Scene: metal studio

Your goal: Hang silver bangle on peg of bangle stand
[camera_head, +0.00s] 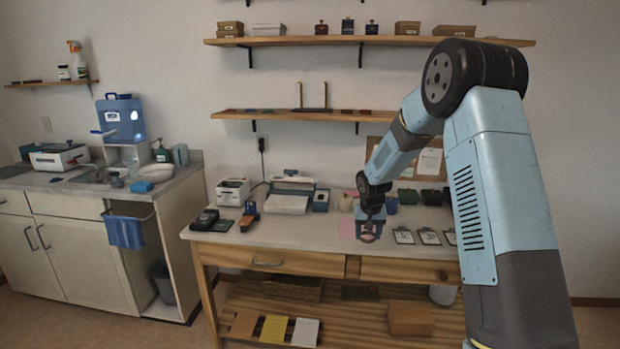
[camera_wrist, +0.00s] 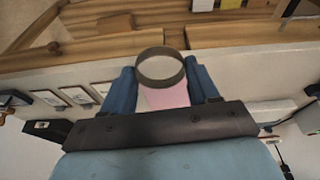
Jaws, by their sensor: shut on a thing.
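The silver bangle (camera_wrist: 160,51) shows in the wrist view as a grey-brown ring between the tips of my gripper's blue fingers (camera_wrist: 162,76). My gripper (camera_head: 370,226) is shut on it. In the head view my gripper points down over the front part of the workbench, and the bangle (camera_head: 368,238) is small and hard to make out below the fingers. I cannot tell its exact height above the bench. Two thin upright posts (camera_head: 313,107) stand on the middle wall shelf; I cannot tell whether they are the bangle stand, and no other peg is clear.
The workbench (camera_head: 320,232) holds a white printer-like machine (camera_head: 290,194) and a black device (camera_head: 205,220) to the left. A pink sheet (camera_head: 347,228) lies by my gripper. Several clipboards (camera_head: 428,236) lie to the right, with dark bins (camera_head: 408,196) behind. Bare bench lies left of the gripper.

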